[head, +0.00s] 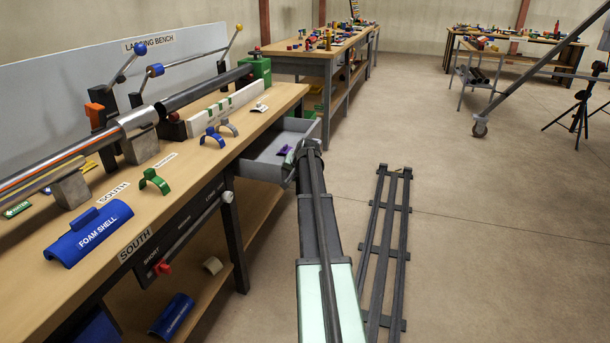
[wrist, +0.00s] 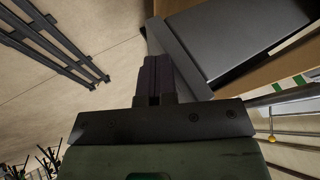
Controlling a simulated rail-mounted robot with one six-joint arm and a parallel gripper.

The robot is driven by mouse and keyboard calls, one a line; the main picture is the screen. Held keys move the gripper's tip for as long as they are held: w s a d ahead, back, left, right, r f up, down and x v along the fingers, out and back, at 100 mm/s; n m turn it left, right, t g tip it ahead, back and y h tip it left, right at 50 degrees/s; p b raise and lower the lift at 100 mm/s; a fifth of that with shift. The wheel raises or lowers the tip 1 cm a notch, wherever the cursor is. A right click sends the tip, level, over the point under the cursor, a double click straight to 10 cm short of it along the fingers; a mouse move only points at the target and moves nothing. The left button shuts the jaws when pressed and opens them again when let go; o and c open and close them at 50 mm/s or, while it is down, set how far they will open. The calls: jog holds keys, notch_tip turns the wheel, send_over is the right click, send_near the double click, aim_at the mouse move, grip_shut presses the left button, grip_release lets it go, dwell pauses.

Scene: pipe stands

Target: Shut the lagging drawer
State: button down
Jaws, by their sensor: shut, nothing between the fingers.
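The grey lagging drawer (head: 258,168) stands pulled out from under the right end of the lagging bench in the head view. My gripper (wrist: 154,62) is shut and empty, fingers together, close to the drawer front. I cannot tell whether it touches. In the head view my arm hides part of the drawer front and most of the gripper (head: 309,148).
The bench top (head: 200,165) holds a pipe on stands, coloured clips and a blue foam shell (head: 90,232). Dark floor rails (head: 385,250) lie right of my arm. Open floor (head: 480,200) stretches to the right. Other benches stand at the back.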

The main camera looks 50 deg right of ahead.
aim_at(251, 168)
jog(key=w+a, duration=0.2)
jog(key=w, duration=0.3)
jog(key=w+a, duration=0.2)
jog(key=w, duration=0.3)
jog(key=w+a, duration=0.2)
jog(key=w, duration=0.2)
jog(key=shift+w+a, duration=0.35)
jog(key=shift+w, duration=0.05)
